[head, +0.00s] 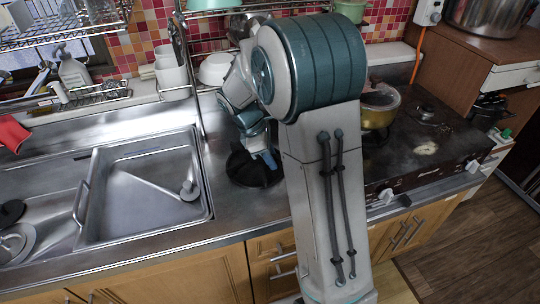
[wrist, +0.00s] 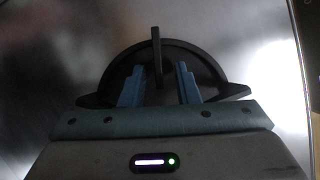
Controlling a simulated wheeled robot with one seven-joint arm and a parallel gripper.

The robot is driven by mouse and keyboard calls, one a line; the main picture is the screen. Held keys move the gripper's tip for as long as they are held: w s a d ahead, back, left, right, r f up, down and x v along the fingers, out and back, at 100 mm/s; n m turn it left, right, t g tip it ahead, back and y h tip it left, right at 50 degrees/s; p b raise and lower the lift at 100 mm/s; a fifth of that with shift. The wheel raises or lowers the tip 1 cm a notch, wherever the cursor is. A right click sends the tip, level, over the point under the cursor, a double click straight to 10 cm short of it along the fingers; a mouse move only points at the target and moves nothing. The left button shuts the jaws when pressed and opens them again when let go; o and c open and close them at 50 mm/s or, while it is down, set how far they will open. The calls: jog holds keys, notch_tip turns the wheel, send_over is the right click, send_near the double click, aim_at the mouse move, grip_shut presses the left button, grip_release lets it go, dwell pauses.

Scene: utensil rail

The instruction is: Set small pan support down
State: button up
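The small pan support (wrist: 205,68) is a black rounded piece with an upright fin in the middle, seen in the wrist view. In the head view the black piece (head: 250,172) is on the steel counter between the sink and the stove, partly hidden by my arm. My gripper (wrist: 161,70) has its two blue fingers apart, one on each side of the fin. A gap shows between the fin and each finger. In the head view my gripper (head: 265,157) is low over the support.
The sink (head: 140,190) is on the left, with a dish rack beyond it. The stove (head: 430,135) with a yellow pot (head: 380,105) is on the right. White bowls (head: 215,68) stand behind. Bare counter (head: 225,215) lies in front of the support.

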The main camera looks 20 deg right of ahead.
jog(key=shift+r, duration=0.1)
jog(key=v, duration=1.1)
jog(key=s+m+t+y, duration=0.4)
jog(key=s+m, duration=1)
jog(key=s, duration=0.7)
jog(key=shift+f+m+p, duration=0.3)
jog(key=shift+f+p, duration=0.15)
jog(key=shift+f, duration=0.05)
jog(key=shift+a, duration=0.1)
